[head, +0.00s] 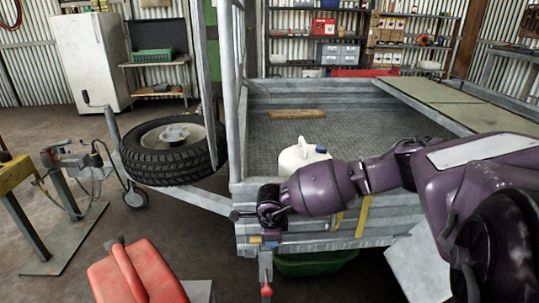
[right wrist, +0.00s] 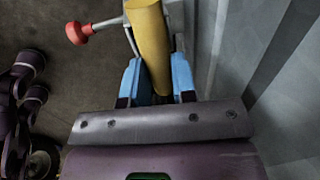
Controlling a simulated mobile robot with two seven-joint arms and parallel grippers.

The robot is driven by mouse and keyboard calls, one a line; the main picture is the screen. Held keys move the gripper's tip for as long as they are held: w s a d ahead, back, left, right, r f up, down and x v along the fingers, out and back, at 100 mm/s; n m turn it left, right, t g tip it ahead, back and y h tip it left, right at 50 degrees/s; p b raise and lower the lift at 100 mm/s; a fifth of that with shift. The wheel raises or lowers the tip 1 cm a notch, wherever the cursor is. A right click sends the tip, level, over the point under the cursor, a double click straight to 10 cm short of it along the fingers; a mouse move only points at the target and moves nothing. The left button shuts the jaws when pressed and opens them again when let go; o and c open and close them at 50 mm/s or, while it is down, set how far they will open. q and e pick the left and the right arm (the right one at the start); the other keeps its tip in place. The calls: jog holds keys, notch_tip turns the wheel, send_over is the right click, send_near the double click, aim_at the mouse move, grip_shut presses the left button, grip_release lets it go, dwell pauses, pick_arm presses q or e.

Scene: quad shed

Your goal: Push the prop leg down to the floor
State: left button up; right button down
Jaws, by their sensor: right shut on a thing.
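My right gripper (head: 264,242) is at the near left corner of the grey trailer (head: 330,232), pointing away from my arm. In the right wrist view its blue fingers (right wrist: 158,82) are shut on a yellow round bar (right wrist: 150,40), which looks like part of the prop leg. A grey rod with a red knob (right wrist: 76,33) lies beside the bar. In the head view a grey upright piece (head: 265,266) hangs below the gripper, with a red end (head: 267,291). Whether the leg's foot touches the floor is hidden. My left gripper is not in view.
A red fuel can (head: 135,275) stands in the near left foreground. A green tub (head: 315,263) is under the trailer. A spare wheel (head: 172,146) sits at left.

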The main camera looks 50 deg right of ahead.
jog(key=shift+s+f, duration=0.1)
jog(key=shift+f, duration=0.15)
jog(key=c, duration=0.9)
grip_release()
jog(key=shift+f, duration=0.1)
jog(key=shift+c, duration=0.2)
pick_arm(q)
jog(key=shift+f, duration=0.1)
pick_arm(e)
jog(key=shift+r, duration=0.35)
pick_arm(q)
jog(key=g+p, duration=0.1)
jog(key=p, duration=0.3)
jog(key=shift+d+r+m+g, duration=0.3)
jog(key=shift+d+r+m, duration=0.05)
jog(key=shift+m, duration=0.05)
pick_arm(e)
jog(key=v, duration=1)
jog(key=shift+r, duration=0.2)
